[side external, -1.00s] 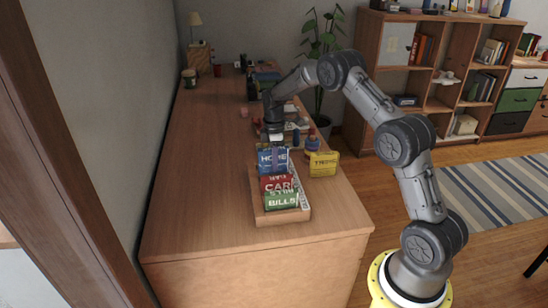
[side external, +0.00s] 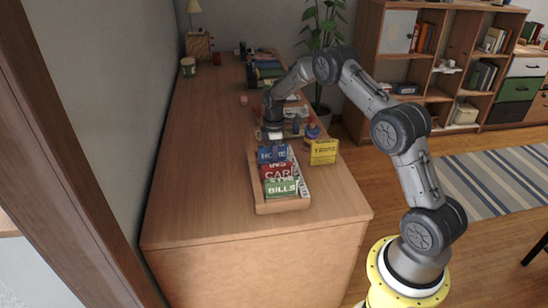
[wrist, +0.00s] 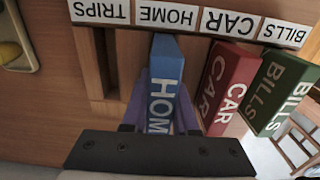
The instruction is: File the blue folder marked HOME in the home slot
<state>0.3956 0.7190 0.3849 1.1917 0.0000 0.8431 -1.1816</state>
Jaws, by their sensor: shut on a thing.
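The blue HOME folder (side external: 272,154) stands at the back of the wooden sorter box (side external: 258,194). My gripper (side external: 273,140) is directly above it. In the wrist view the folder (wrist: 166,68) is upright between the fingers of my gripper (wrist: 162,100), which is shut on it. The folder lines up with the white HOME label (wrist: 167,14) on the box rim, and the lower part of the folder sits inside the box. How deep its bottom edge reaches is hidden.
The red CAR folder (side external: 278,172) and green BILLS folder (side external: 281,187) stand in front in the same box. Bottles and small items crowd behind. The desk's left side is clear.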

